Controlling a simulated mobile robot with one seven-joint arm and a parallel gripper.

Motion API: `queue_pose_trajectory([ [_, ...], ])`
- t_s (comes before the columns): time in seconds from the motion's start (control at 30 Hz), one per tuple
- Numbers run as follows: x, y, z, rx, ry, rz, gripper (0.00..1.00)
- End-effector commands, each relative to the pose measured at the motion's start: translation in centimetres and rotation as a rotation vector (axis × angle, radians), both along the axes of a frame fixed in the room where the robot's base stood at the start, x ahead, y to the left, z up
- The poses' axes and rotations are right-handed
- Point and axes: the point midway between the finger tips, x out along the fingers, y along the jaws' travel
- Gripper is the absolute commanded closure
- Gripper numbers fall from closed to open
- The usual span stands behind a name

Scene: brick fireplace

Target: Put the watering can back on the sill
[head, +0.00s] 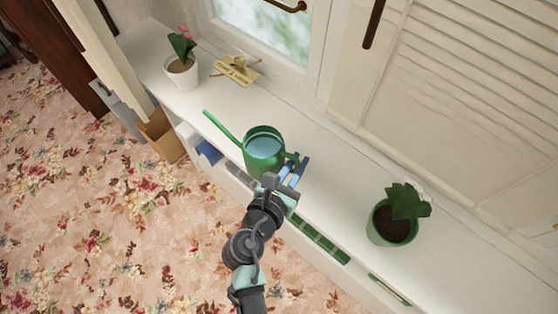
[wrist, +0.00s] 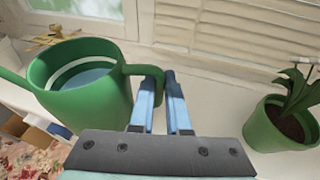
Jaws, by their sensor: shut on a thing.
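The green watering can (head: 264,152) is at the white sill (head: 335,187), upright, with its long spout pointing to the upper left. Pale blue water shows inside it. In the wrist view the can (wrist: 88,100) fills the left side, and its handle (wrist: 153,72) reaches to my gripper. My gripper (head: 298,170) is shut on the handle; its blue fingers (wrist: 162,84) show close together there. Whether the can's base touches the sill or hangs just above it, I cannot tell.
A white pot with a red-flowered plant (head: 181,70) and a yellowish object (head: 237,69) stand left along the sill. A green pot with a leafy plant (head: 392,222) stands right. Shelves with a blue item (head: 208,152) lie below. The sill between can and green pot is clear.

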Motion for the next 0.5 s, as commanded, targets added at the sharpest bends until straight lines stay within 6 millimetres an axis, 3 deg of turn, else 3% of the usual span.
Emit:
queue_pose_trajectory([
  [0.03, 1.4, -0.4, -0.4, 0.005, -0.012, -0.045, 1.0],
  [0.2, 4.3, -1.7, -0.1, 0.004, -0.012, -0.158, 1.0],
  [0.4, 5.9, -2.7, 0.4, 0.0, -0.009, -0.222, 1.0],
  [0.5, 6.1, -2.8, -0.4, -0.002, -0.004, -0.23, 1.0],
])
